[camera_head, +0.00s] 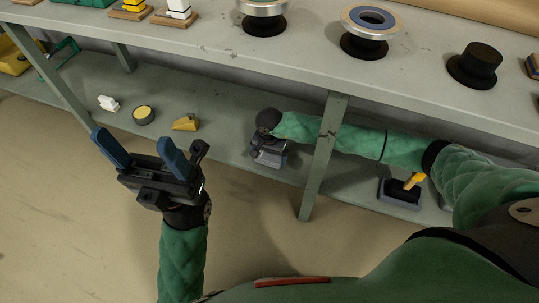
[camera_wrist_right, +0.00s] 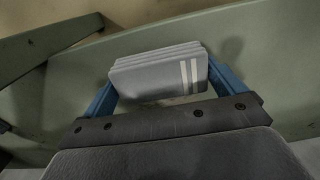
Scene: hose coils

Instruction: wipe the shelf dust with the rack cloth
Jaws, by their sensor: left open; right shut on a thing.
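The folded grey cloth (camera_wrist_right: 158,75) with two white stripes sits between the blue fingers of my right gripper (camera_wrist_right: 165,85) in the right wrist view. That gripper is shut on it. In the head view my right gripper (camera_head: 268,152) is low over the lower shelf (camera_head: 225,120), left of a table leg; the cloth is mostly hidden there. I cannot tell whether the cloth touches the shelf. My left gripper (camera_head: 138,150) is open and empty, in front of the lower shelf at the left. No clear dust patch shows on the lower shelf.
The upper shelf (camera_head: 250,40) bears round metal-rimmed items (camera_head: 370,22) and a black knob (camera_head: 475,65). On the lower shelf are a white block (camera_head: 108,103), a round yellow-topped item (camera_head: 143,115), a yellow wedge (camera_head: 185,122) and a dark tray (camera_head: 401,194). A leg (camera_head: 324,155) stands beside my right gripper.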

